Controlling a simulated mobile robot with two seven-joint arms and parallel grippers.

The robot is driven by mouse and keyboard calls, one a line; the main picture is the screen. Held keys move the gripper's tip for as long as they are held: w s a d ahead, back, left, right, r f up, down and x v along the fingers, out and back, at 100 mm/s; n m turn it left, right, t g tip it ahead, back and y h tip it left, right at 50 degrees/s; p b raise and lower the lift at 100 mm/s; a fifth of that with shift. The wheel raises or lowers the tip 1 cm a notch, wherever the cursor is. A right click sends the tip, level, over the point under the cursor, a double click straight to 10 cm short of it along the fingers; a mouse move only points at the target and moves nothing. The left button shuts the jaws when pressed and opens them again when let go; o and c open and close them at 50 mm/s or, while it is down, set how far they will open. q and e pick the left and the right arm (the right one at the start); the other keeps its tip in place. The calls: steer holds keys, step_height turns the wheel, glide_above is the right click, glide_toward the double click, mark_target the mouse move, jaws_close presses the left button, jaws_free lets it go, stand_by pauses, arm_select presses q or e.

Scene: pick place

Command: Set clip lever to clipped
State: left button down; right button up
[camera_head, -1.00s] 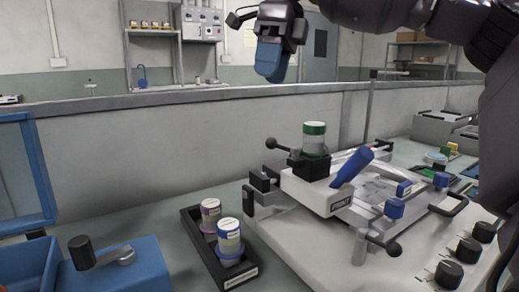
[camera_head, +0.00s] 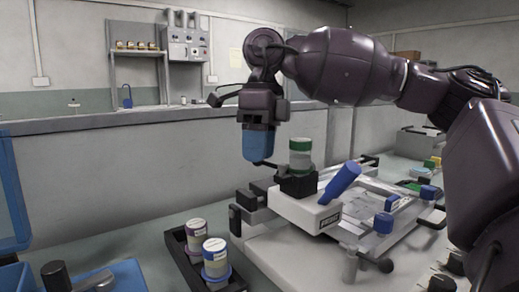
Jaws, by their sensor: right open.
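A black lever (camera_head: 268,164) sticks out to the left from the black holder (camera_head: 297,185) on the white device. Its ball end is hidden behind my right gripper (camera_head: 257,158). The holder carries an upright vial with a green cap (camera_head: 300,152). A thick blue handle (camera_head: 340,183) leans up to the right beside the holder, above a white block. I cannot tell by label which of these is the clip lever. My right gripper points down with blue fingers, open, just left of the vial and at the black lever; contact cannot be told. My left gripper is out of view.
A black tray (camera_head: 239,285) with two labelled vials (camera_head: 215,258) stands at the front left. Blue boxes (camera_head: 115,278) lie further left. A low grey wall (camera_head: 130,165) runs behind.

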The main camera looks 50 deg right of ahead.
steer(key=shift+a+f, duration=0.1)
steer(key=shift+f, duration=0.2)
